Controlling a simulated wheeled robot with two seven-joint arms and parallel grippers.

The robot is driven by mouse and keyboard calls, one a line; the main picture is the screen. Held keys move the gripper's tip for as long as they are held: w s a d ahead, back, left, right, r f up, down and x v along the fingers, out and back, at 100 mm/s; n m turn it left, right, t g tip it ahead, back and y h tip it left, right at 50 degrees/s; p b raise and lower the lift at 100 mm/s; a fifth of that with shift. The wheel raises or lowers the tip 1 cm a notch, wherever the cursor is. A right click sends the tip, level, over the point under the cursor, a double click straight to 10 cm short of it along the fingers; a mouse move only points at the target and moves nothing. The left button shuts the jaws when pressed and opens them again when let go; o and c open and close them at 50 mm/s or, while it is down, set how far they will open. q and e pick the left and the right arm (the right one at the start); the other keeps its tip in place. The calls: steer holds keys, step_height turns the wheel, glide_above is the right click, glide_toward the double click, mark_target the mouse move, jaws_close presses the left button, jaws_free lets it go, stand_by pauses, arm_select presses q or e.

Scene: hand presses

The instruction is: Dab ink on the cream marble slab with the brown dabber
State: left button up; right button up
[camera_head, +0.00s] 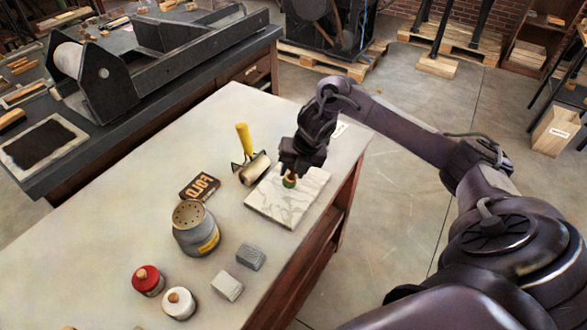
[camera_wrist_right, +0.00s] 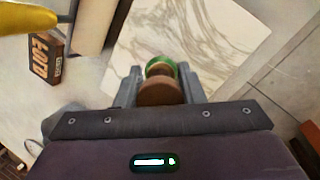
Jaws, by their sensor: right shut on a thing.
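The cream marble slab (camera_head: 270,205) with grey veins lies flat near the right edge of the pale table; it also fills the upper middle of the right wrist view (camera_wrist_right: 197,40). My right gripper (camera_head: 290,172) is over the slab, shut on the brown dabber (camera_wrist_right: 158,91). The dabber has a round brown top and a green band below it. In the head view only a small green and tan part of the dabber (camera_head: 289,182) shows under the fingers. I cannot tell whether its lower end touches the slab. My left gripper is not in view.
The table's far left is clear.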

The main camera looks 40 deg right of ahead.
steer(key=shift+f+b, duration=0.35)
steer(key=shift+f, duration=0.15)
stand_by(0.3)
stand_by(1.0)
steer(key=shift+r+p, duration=0.8)
steer(key=shift+p, duration=0.05)
step_height(320, 180, up, 6)
steer(key=p, duration=0.4)
steer(key=shift+f+p, duration=0.25)
steer(key=shift+p, duration=0.05)
